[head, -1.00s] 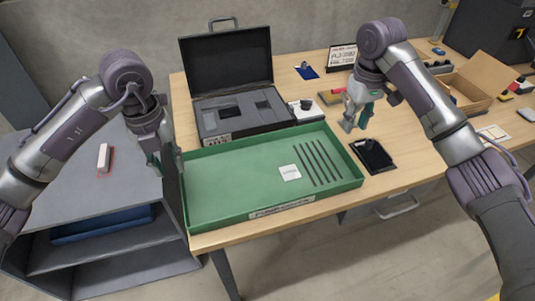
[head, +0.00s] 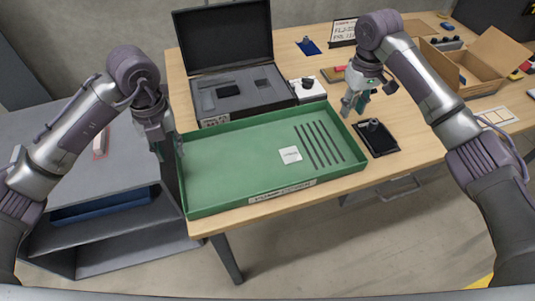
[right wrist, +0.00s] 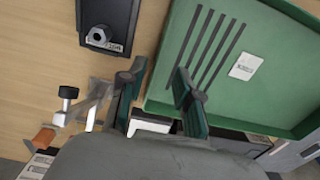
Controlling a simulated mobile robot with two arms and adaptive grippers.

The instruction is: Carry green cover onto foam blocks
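The green cover (head: 240,168), a wide shallow tray shape with raised walls, dark slots and a white label, lies on the wooden table's front part. It also shows in the right wrist view (right wrist: 222,100). My left gripper (head: 169,149) is at its left wall, fingers apart; whether they touch the wall I cannot tell. My right gripper (head: 354,106) is open and empty near the cover's back right corner. Its two green fingers show apart in the right wrist view (right wrist: 160,105), one overlapping the cover's edge. I cannot make out the foam blocks for certain.
An open black case (head: 235,92) with grey foam inlay stands behind the cover. A black tray (head: 381,146) with a small metal part lies right of it. An open cardboard box (head: 462,72) is further right. A grey cart (head: 85,185) stands at the left.

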